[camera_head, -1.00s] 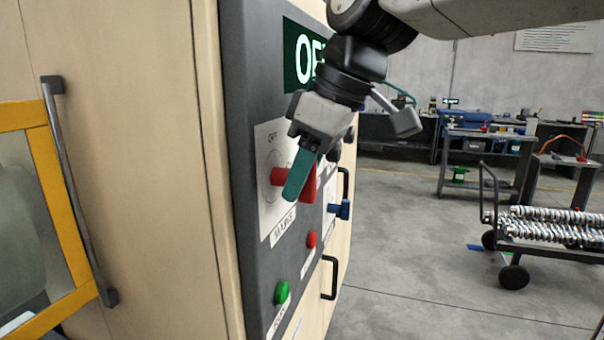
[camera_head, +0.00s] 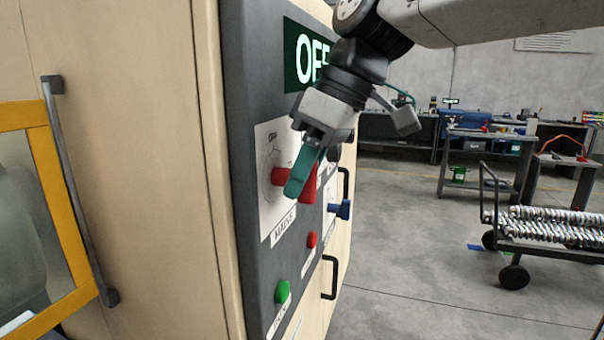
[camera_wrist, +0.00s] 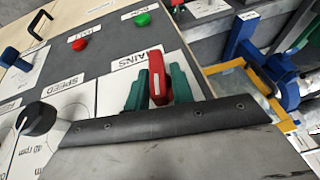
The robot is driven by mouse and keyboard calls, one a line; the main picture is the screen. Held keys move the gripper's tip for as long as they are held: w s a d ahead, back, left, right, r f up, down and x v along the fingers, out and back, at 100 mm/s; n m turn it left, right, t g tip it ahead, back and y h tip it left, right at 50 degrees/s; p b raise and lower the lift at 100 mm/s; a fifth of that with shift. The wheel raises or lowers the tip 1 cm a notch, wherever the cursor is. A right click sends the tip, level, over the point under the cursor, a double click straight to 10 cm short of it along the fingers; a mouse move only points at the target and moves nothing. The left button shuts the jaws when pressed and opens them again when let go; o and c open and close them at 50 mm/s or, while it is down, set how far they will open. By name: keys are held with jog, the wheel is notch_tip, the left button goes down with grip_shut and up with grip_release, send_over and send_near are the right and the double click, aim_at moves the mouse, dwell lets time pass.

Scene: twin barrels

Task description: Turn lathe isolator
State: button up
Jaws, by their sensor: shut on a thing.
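The lathe isolator is a red handle (camera_head: 308,184) on a white plate marked MAINS (camera_head: 284,226) on the dark control panel. In the wrist view the red handle (camera_wrist: 157,77) sits between the two green fingers of my gripper (camera_wrist: 158,88), with a finger on each side. In the head view my gripper (camera_head: 297,186) reaches the handle from the upper right, and its near finger hides part of it. The gripper is shut on the handle.
Below the isolator are a red button (camera_head: 312,239) and a green button (camera_head: 282,291). A blue knob (camera_head: 341,209) juts out to the right. A black dial (camera_wrist: 36,119) lies beside the gripper in the wrist view.

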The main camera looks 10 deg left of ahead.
jog(key=g, duration=0.2)
jog(key=m+g, duration=0.1)
jog(key=g, duration=0.1)
jog(key=g+y, duration=0.1)
jog(key=g, duration=0.1)
jog(key=shift+w+f+m+g, duration=0.15)
jog(key=shift+w+m+g, duration=0.15)
jog(key=g, duration=0.2)
jog(key=m+g+y, duration=0.1)
jog(key=g, duration=0.2)
jog(key=shift+f+m, duration=0.15)
jog(key=shift+m, duration=0.15)
jog(key=shift+g+y, duration=0.3)
jog(key=o, duration=0.8)
